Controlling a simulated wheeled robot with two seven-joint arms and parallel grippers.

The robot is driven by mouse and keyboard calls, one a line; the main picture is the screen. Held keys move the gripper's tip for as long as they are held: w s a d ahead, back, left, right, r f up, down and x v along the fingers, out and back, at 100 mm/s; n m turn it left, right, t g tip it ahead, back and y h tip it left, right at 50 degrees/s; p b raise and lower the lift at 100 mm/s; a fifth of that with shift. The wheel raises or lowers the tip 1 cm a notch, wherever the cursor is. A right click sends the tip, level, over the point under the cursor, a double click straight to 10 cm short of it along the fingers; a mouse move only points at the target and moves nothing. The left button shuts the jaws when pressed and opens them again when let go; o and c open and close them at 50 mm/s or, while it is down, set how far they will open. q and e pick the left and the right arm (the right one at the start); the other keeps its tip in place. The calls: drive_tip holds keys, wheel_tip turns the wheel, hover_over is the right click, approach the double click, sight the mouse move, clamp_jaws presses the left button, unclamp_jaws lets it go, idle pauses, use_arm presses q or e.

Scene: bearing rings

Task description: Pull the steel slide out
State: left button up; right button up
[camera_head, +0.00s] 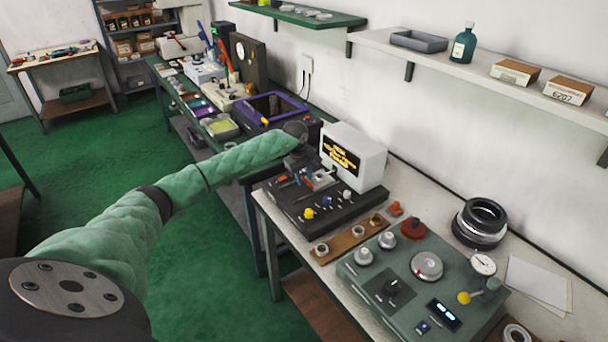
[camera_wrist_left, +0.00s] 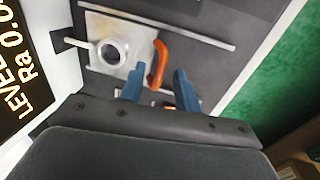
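The steel slide (camera_wrist_left: 98,24) is a flat bright plate on a dark surface in the left wrist view. A steel ring (camera_wrist_left: 112,52) sits on it, and an orange-red handle (camera_wrist_left: 157,64) stands at its edge. My left gripper (camera_wrist_left: 159,74) is open, with its blue fingers on either side of the handle's near end. I see a gap between each finger and the handle; their height difference is hard to judge. In the head view my left gripper (camera_head: 300,173) is over the black unit (camera_head: 319,215), partly hiding the slide. My right gripper is out of view.
A white display box (camera_head: 353,157) stands just behind the unit and also shows at the left of the wrist view. A wooden strip with rings (camera_head: 350,240) and a green control panel (camera_head: 425,280) lie nearer. Green floor is open left of the bench.

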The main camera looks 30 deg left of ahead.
use_arm(q)
drive_tip(key=shift+f, duration=0.1)
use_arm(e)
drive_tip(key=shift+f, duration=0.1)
